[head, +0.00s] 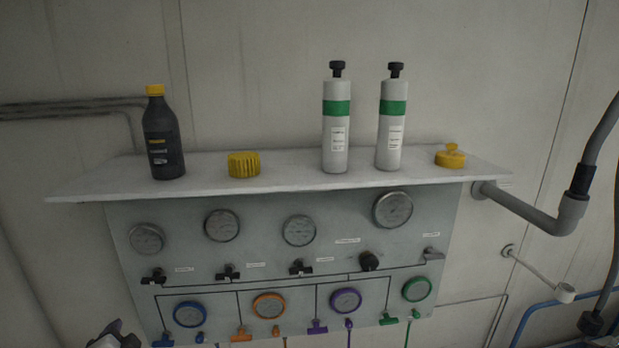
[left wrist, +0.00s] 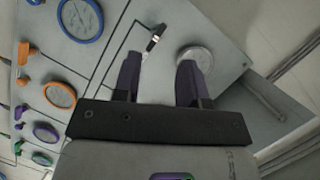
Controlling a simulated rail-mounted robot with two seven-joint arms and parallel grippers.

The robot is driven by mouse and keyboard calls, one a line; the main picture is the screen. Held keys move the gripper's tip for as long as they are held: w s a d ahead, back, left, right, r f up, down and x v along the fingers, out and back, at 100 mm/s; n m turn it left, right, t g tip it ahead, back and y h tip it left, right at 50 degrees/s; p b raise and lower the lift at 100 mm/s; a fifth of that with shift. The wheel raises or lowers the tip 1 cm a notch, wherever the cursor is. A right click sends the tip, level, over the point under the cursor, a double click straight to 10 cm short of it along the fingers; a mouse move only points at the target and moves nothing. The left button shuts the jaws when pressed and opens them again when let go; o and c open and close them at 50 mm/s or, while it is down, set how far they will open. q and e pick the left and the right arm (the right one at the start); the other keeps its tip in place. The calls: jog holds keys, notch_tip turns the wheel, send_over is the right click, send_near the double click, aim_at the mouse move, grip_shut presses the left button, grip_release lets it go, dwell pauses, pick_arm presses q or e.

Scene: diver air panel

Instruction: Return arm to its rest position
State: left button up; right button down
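My left gripper (head: 115,338) shows only in part at the bottom left edge of the head view, in front of the panel's lower left corner. In the left wrist view my left gripper (left wrist: 157,75) has its two dark fingers spread apart with nothing held between them. A black valve handle (left wrist: 154,37) shows beyond the fingertips, apart from them as far as I can tell. A silver gauge (left wrist: 195,59) is partly hidden behind one finger. My right gripper is in neither view.
The grey panel (head: 275,210) carries silver gauges, black valves and colour-ringed gauges. The shelf (head: 290,185) above holds a dark bottle (head: 163,140), a yellow cap (head: 244,165), two white cylinders (head: 336,125) (head: 391,125) and a yellow fitting (head: 450,158). Pipes (head: 530,212) stand at the right.

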pick_arm(q)
jog(key=s+d+f+n+g+h+p, duration=0.2)
jog(key=s+d+f+h, duration=0.15)
jog(key=s+d, duration=0.55)
jog(key=s+d+f+n+g+h+p, duration=0.1)
jog(key=s+d+f+g+h+p, duration=0.2)
jog(key=s+d, duration=0.55)
jog(key=s+d+f+n+g+p, duration=0.1)
jog(key=s+f, duration=0.3)
jog(key=s, duration=0.5)
jog(key=s+d+f+n+g+h+p, duration=0.1)
jog(key=s+d+f+g, duration=0.2)
jog(key=s, duration=0.6)
notch_tip(320, 180, down, 3)
jog(key=shift+d+r, duration=0.2)
